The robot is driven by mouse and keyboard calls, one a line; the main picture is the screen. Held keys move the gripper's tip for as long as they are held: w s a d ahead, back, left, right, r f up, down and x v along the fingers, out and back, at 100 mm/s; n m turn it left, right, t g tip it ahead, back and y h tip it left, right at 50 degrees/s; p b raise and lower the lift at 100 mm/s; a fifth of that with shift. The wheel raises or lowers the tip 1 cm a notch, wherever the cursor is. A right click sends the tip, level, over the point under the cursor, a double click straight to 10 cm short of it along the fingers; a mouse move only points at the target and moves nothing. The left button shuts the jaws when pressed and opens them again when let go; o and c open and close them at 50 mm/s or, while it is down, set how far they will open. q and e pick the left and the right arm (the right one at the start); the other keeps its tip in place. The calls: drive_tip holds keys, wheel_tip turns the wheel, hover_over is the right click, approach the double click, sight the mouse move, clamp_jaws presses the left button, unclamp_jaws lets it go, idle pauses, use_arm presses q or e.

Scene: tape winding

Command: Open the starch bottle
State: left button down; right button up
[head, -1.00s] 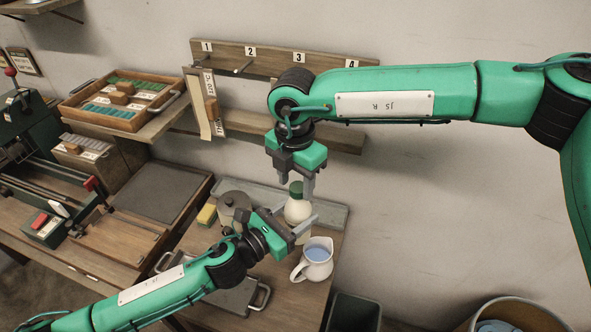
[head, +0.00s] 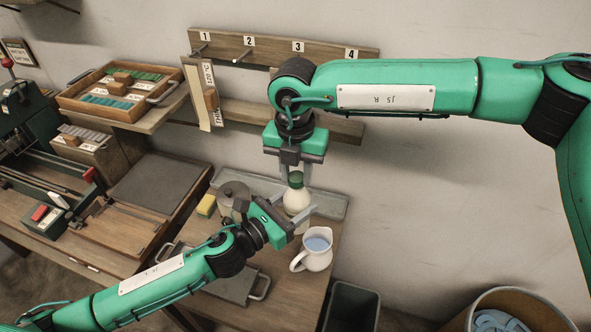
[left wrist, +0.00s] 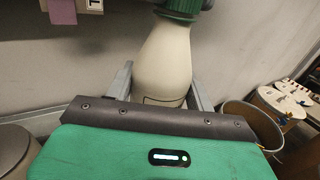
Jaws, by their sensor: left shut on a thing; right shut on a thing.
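The starch bottle (head: 297,201) is cream with a green cap (head: 296,180) and stands upright at the back of the small table. My left gripper (head: 299,222) is shut on the bottle's body from the front left. In the left wrist view, the bottle (left wrist: 164,60) sits between the two grey fingers, with its cap (left wrist: 180,12) at the top edge. My right gripper (head: 294,177) points down from above and is shut on the cap. The cap appears seated on the bottle's neck. The bottle's lower part is partly hidden by my left gripper.
A white jug (head: 312,262) of blue liquid stands just right of my left gripper. A lidded grey pot (head: 232,192) and a yellow sponge (head: 206,205) are to the left. A numbered peg rail (head: 270,46) is on the wall behind. A dark bin (head: 352,308) is below right.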

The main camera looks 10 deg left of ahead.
drive_tip(key=n, duration=0.6)
drive_tip(key=shift+a+r, duration=0.1)
drive_tip(key=n, duration=0.6)
drive_tip(key=shift+n, duration=0.3)
drive_tip(key=n, duration=0.6)
drive_tip(key=shift+w+r, duration=0.1)
drive_tip(key=n, duration=0.3)
drive_tip(key=shift+w, duration=0.1)
drive_tip(key=n, duration=0.4)
drive_tip(key=shift+w+n, duration=0.1)
drive_tip(key=shift+n, duration=0.2)
drive_tip(key=n, duration=0.6)
drive_tip(key=shift+w, duration=0.15)
drive_tip(key=n, duration=0.6)
drive_tip(key=shift+w, duration=0.1)
drive_tip(key=n, duration=1.1)
